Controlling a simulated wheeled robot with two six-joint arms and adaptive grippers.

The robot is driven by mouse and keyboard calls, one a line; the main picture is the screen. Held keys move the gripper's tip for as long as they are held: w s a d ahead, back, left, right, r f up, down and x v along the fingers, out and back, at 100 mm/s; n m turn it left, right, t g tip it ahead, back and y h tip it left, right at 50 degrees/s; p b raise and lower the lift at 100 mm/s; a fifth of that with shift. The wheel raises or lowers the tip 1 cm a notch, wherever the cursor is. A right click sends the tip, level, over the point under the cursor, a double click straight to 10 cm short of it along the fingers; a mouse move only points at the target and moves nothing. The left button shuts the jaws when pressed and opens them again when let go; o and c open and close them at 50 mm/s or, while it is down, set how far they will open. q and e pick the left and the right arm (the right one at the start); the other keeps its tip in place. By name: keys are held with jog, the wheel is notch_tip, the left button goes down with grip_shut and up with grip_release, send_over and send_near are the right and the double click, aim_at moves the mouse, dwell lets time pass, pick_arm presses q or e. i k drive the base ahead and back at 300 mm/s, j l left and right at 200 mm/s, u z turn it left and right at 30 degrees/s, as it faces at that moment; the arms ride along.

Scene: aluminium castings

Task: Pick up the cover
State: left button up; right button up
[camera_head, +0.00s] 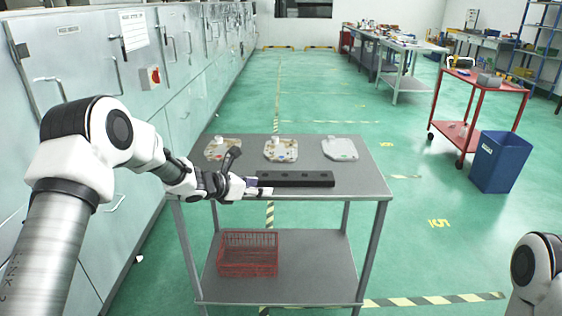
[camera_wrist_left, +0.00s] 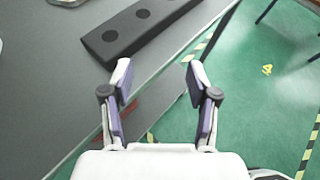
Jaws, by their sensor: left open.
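Three flat, pale cast plates lie in a row toward the back of the grey table; I cannot tell which the task calls the cover. The left plate (camera_head: 222,148) and middle plate (camera_head: 281,150) are mottled brown, each with a small raised knob. The right plate (camera_head: 340,149) is plainer grey. My left gripper (camera_head: 264,187) is at the table's front edge, in front of the plates and apart from them. In the left wrist view its two fingers (camera_wrist_left: 159,76) are spread with nothing between them. My right gripper is out of view.
A black bar with round holes (camera_head: 295,179) lies near the table's front edge, beside my left gripper; it also shows in the wrist view (camera_wrist_left: 140,30). A red wire basket (camera_head: 248,254) sits on the lower shelf. A blue bin (camera_head: 501,161) and red cart (camera_head: 480,84) stand right.

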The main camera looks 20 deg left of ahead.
aim_at(276, 150)
jog(key=i+j, duration=0.25)
jog(key=i, duration=0.2)
jog(key=i+j, duration=0.25)
jog(key=i, duration=0.2)
